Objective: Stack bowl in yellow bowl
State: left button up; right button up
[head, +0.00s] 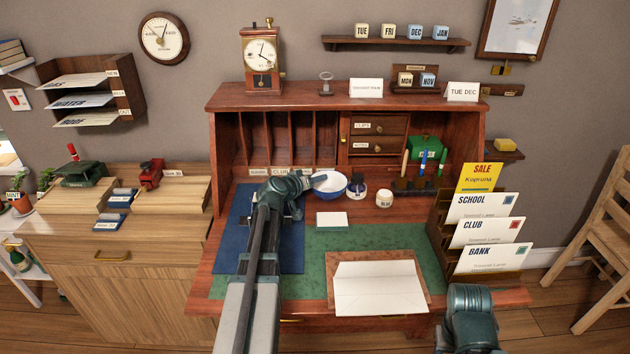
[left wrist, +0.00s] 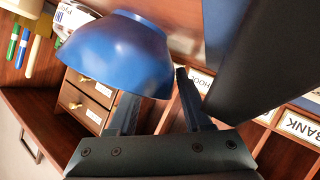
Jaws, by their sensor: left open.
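A bowl, blue outside and white inside (head: 329,188), is at the back of the desk in front of the pigeonholes. In the left wrist view the blue bowl (left wrist: 115,55) is large and close, overlapping the tip of one finger. My left gripper (head: 311,182) is open at the bowl's left side; its fingers also show in the wrist view (left wrist: 157,95). I cannot tell whether they touch the bowl. My right gripper (head: 468,312) is low at the front right; its fingers cannot be made out. I see no yellow bowl in either view.
Ink and small jars (head: 385,198) stand right of the bowl, with a pen stand (head: 420,185) behind. A letter rack (head: 480,235) stands at the desk's right. A paper sheet on a board (head: 378,288) lies in front. The green mat (head: 335,238) has free room.

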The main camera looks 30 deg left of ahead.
pick_arm(q)
jog(key=p+v, duration=0.4)
jog(key=v, duration=0.6)
jog(key=shift+s+d+r, duration=0.1)
jog(key=shift+s+r, duration=0.15)
jog(key=shift+s, duration=0.1)
jog(key=shift+s+r, duration=0.15)
jog(key=shift+s, duration=0.4)
jog(key=shift+c, duration=0.7)
jog(key=s, duration=0.1)
jog(key=s+a+r, duration=0.1)
jog(key=s, duration=0.1)
jog(key=shift+a+m, duration=0.2)
jog(key=shift+m, duration=0.1)
jog(key=b+x, duration=0.2)
jog(key=x, duration=0.5)
jog(key=shift+w+a, duration=0.1)
jog(key=shift+w, duration=0.15)
jog(key=shift+w+f, duration=0.15)
jog(key=shift+w, duration=0.4)
jog(key=shift+w, duration=0.1)
jog(key=b+x, duration=0.2)
jog(key=x, duration=0.3)
